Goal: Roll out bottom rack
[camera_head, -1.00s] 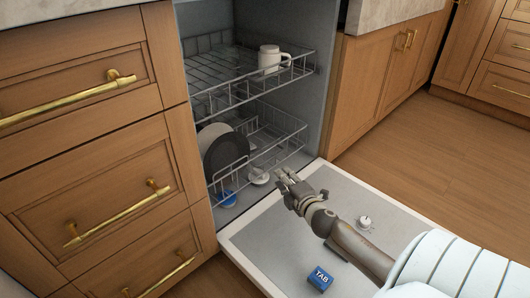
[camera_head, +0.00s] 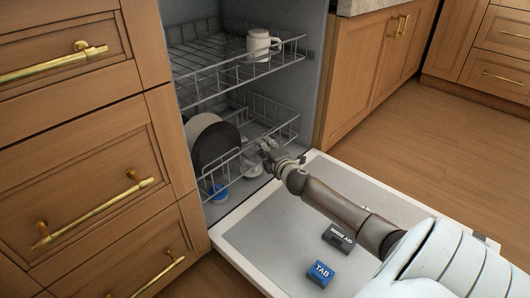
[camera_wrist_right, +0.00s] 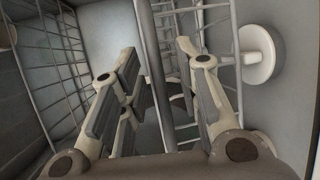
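The dishwasher's bottom rack (camera_head: 282,133) is a grey wire basket inside the open dishwasher. A white plate and a dark plate (camera_head: 212,146) stand in its left part. My right gripper (camera_head: 266,146) is at the rack's front side. In the right wrist view its two fingers (camera_wrist_right: 160,95) are spread apart, with a rack wire (camera_wrist_right: 152,60) running between them. The fingers do not look closed on the wire; whether they touch it I cannot tell. My left gripper is not in view.
The top rack (camera_head: 200,85) holds a white mug (camera_head: 262,45). The door (camera_head: 270,235) lies open below, with a blue TAB box (camera_head: 321,273) and a dark RINSE AID cover (camera_head: 339,237) on it. Wooden drawers (camera_head: 80,160) stand at left. A blue item (camera_head: 220,190) sits under the rack.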

